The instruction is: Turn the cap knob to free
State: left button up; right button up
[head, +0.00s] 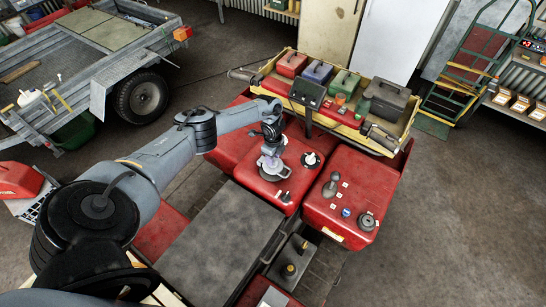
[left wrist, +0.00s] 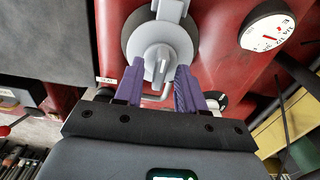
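The grey cap knob (left wrist: 158,62) stands out from a round grey cap on a red tank panel (left wrist: 215,20) in the left wrist view. A dark ring surrounds the cap. In the head view the cap (head: 272,170) sits on the red tank, partly hidden by my left gripper (head: 271,152). In the left wrist view the two purple fingers of my left gripper (left wrist: 160,68) are spread, one on each side of the knob's raised ridge. A gap shows between ridge and fingers; how far the tips reach down is hard to tell. My right gripper is not in view.
A white-faced dial (left wrist: 267,32) sits right of the cap. A second red panel (head: 340,205) with levers stands to the right. A yellow rack (head: 405,125) with cases lies behind. A dark seat-like pad (head: 220,240) is in front. A trailer (head: 90,50) stands at left.

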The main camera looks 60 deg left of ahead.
pick_arm(q)
jog(key=shift+r, duration=0.15)
notch_tip(320, 180, up, 10)
jog(key=shift+r, duration=0.25)
dwell(0.3)
dwell(0.4)
